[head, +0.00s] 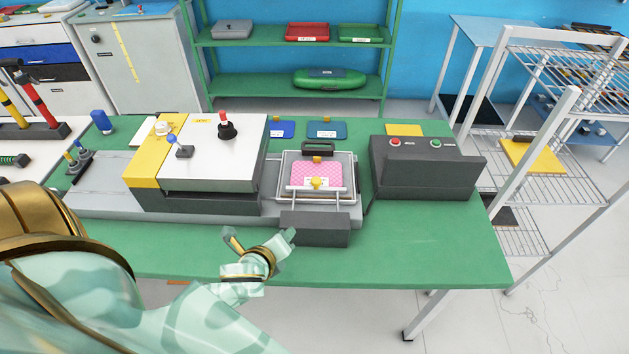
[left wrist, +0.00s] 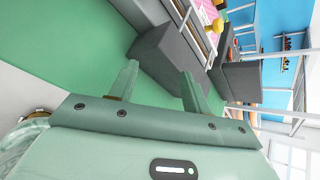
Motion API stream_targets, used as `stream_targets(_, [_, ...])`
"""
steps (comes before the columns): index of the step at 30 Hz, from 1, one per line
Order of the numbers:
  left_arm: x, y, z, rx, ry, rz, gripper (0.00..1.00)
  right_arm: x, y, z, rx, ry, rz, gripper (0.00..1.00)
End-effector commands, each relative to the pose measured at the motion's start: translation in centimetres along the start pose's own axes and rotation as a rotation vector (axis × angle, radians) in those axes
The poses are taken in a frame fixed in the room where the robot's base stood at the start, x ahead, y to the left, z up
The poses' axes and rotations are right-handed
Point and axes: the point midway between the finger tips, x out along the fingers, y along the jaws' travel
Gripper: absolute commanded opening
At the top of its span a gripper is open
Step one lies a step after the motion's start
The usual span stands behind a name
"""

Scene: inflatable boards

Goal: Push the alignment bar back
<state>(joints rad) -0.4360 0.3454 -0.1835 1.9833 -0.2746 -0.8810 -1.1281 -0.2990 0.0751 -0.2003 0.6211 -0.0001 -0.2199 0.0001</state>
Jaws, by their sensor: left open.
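The pink dotted board (head: 330,172) lies in a grey metal frame (head: 354,207) on the green table. A thin bar with a yellow knob (head: 316,183), seemingly the alignment bar, crosses the front of the board. The knob also shows at the top of the left wrist view (left wrist: 217,26). A dark grey block (head: 315,229) stands in front, with two rods running back from it. My left gripper (head: 262,238) is open and empty, in front and to the left of the block, apart from the knob. Its fingers (left wrist: 158,72) point toward the block. My right gripper is not in view.
A white-topped press (head: 218,140) with a red knob stands left of the frame. A dark control box (head: 425,165) with red and green buttons stands to the right. The green table front (head: 420,255) is clear. A wire rack (head: 560,90) stands beyond the right edge.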

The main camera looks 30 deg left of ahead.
Motion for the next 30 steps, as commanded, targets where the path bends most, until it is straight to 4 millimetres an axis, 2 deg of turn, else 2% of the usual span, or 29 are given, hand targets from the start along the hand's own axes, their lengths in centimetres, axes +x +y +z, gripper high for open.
stream_targets(1, [-0.2, -1.5, 1.4, 0.173, -0.027, -0.055, 0.48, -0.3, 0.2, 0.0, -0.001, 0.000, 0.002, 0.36])
stream_targets(3, [-0.5, -3.4, 2.9, 0.427, -0.071, -0.122, 0.48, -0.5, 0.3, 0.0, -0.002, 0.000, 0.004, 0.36])
stream_targets(6, [-0.9, -5.4, 4.2, 0.692, -0.129, -0.184, 0.48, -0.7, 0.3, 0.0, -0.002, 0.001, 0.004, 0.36])
stream_targets(9, [-1.2, -6.4, 4.8, 0.839, -0.166, -0.213, 0.48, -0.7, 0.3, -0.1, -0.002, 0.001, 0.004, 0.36])
stream_targets(13, [-0.5, -6.9, 4.9, 0.894, -0.181, -0.223, 0.48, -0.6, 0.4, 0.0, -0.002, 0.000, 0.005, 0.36])
stream_targets(17, [1.6, -7.4, 5.1, 0.891, -0.182, -0.221, 0.48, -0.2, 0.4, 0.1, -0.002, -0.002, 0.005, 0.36])
stream_targets(24, [7.6, -9.0, 5.3, 0.887, -0.180, -0.221, 0.48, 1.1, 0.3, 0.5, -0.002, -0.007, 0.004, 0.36])
stream_targets(30, [11.9, -10.1, 5.6, 0.887, -0.178, -0.220, 0.48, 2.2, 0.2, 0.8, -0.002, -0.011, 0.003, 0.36])
